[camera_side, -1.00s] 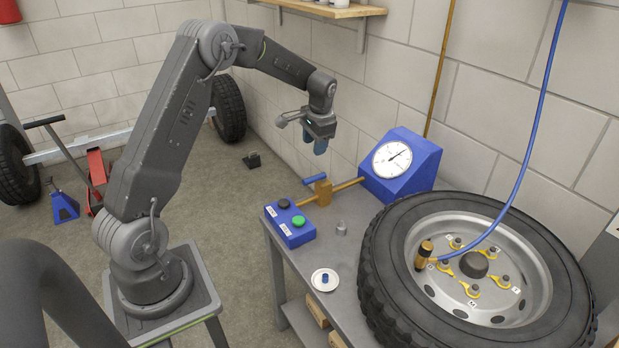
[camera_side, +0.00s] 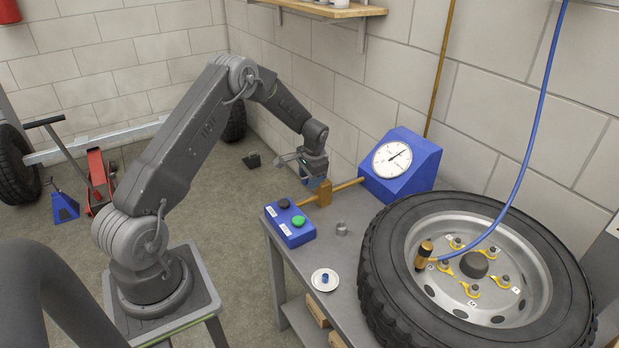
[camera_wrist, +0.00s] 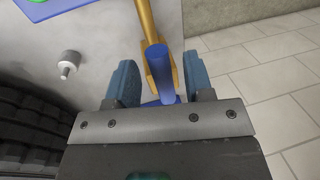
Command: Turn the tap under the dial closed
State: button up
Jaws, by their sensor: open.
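The tap is a brass body (camera_side: 324,193) on a brass pipe beside the dial box. Its blue lever handle (camera_wrist: 160,72) shows in the wrist view, between my two blue fingers. My gripper (camera_wrist: 163,85) is open, with a finger on either side of the handle; I cannot tell whether either finger touches it. In the side view my gripper (camera_side: 312,178) is low over the tap and hides most of the handle. The dial (camera_side: 392,160) is a white round gauge on a blue box, with a dark needle pointing to the upper right.
A blue button box (camera_side: 290,230) with a black and a green button stands left on the grey table (camera_side: 300,268). A small metal fitting (camera_side: 342,228) and a white dish (camera_side: 325,272) holding a blue cap lie nearby. The large tyre (camera_side: 375,270) fills the right.

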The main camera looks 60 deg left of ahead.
grip_shut()
dwell(0.5)
